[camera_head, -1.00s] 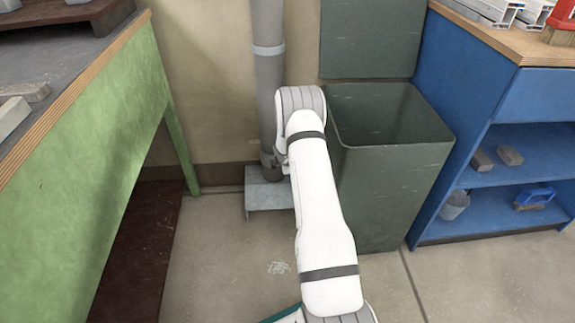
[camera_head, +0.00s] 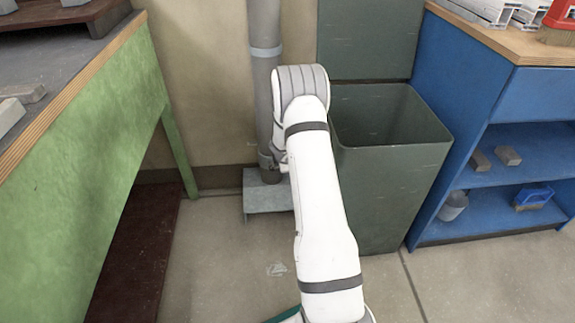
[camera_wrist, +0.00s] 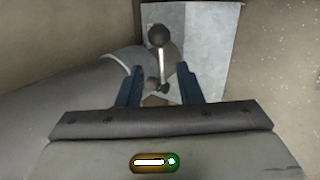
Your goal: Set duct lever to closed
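The duct lever (camera_wrist: 157,50) shows in the wrist view as a thin light rod with a dark ball knob at its end, beside the grey duct. The duct (camera_head: 266,70) is a vertical grey pipe against the wall, and its lower end stands at a grey metal stand (camera_head: 268,203). My gripper (camera_wrist: 158,75) shows in the wrist view with its two dark blue fingers apart. The lever lies in line with the gap between them; whether it is inside the gap I cannot tell. In the head view my white arm hides the gripper and the lever.
An open dark green bin (camera_head: 392,180) stands right of the duct, close to my arm. A blue shelf bench (camera_head: 500,140) is further right. A green-sided workbench (camera_head: 80,170) is at the left. The floor (camera_head: 225,250) between is clear.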

